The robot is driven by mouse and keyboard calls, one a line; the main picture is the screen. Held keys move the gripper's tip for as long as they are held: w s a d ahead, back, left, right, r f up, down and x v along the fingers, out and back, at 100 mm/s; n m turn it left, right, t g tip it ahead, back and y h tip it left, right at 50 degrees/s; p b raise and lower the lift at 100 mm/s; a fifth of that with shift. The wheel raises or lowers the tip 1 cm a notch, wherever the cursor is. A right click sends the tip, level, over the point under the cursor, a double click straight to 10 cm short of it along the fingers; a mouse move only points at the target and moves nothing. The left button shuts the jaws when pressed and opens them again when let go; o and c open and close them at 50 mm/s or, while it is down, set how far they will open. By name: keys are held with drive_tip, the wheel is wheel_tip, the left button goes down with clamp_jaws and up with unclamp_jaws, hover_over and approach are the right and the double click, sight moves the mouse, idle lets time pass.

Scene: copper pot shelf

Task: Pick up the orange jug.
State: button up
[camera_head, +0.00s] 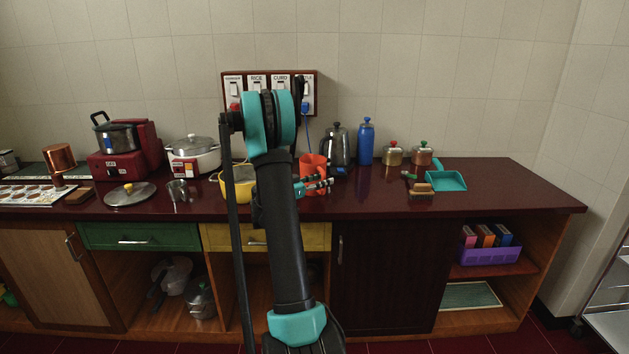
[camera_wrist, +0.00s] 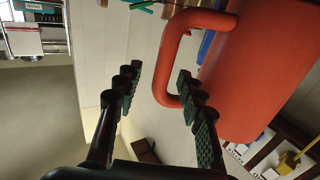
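The orange jug (camera_head: 311,163) stands upright on the dark red counter (camera_head: 360,204), right of my arm in the head view. My gripper (camera_head: 318,185) is in front of it and hides part of its lower body. In the wrist view the jug (camera_wrist: 262,65) fills the right side, and its curved handle (camera_wrist: 166,62) points toward the picture's middle. My gripper (camera_wrist: 152,90) is open there. One finger is left of the handle with a clear gap. The other overlaps the handle's lower end, and I cannot tell whether it touches.
A yellow pot (camera_head: 238,183) sits left of the jug, partly behind my arm. A dark kettle (camera_head: 337,148) and a blue bottle (camera_head: 366,143) stand behind and right of it. The counter is clear between the jug and the brush (camera_head: 421,188) and teal dustpan (camera_head: 448,181).

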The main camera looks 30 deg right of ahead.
drive_tip(key=shift+d, duration=0.4)
clamp_jaws()
